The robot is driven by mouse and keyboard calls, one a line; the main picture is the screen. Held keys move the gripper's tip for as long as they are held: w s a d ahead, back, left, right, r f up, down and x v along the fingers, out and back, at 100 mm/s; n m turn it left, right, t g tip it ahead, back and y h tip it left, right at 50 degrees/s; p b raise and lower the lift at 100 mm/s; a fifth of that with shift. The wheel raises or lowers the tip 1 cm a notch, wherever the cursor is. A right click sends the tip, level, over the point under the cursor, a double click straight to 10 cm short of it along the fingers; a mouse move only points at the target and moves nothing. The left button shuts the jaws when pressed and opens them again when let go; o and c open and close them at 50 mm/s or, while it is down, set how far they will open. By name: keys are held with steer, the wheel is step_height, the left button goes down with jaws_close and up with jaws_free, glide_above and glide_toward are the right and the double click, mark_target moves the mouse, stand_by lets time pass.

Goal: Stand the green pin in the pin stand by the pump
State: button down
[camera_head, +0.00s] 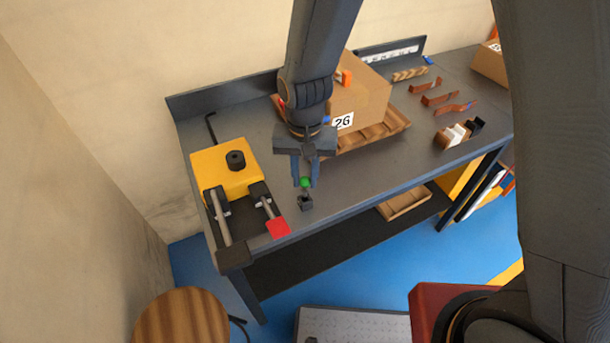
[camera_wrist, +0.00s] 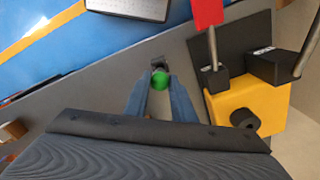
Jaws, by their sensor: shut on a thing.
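The green pin (camera_head: 305,182) is between the fingertips of my gripper (camera_head: 305,184), which is shut on it. Only its round green top shows clearly; in the wrist view the green pin (camera_wrist: 160,80) also sits between the two blue fingers of my gripper (camera_wrist: 160,88). The pin stand (camera_head: 305,202) is a small dark block near the front edge of the bench, directly below the pin in the head view. In the wrist view the pin stand (camera_wrist: 158,64) is partly hidden behind the pin. I cannot tell whether the pin's lower end is inside it.
The yellow pump (camera_head: 225,172) with its black knob and red-ended lever (camera_head: 278,228) stands left of my gripper. A cardboard box (camera_head: 362,103) on a wooden tray (camera_head: 385,130) is behind to the right. Bent copper bars (camera_head: 440,98) lie farther right. The bench front between is clear.

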mark_target(305, 187)
steer(key=shift+f+b, duration=0.9)
steer(key=shift+f, duration=1.1)
steer(key=c, duration=1.4)
jaws_free()
steer(key=shift+r+b, duration=0.85)
steer(key=shift+r, duration=3.05)
steer(key=s+d+r+b, duration=0.1)
steer(key=d, duration=1.1)
steer(key=s+d+r+t+b, duration=0.1)
steer(key=d+r, duration=0.1)
steer(key=d, duration=1)
steer(key=shift+s, duration=0.3)
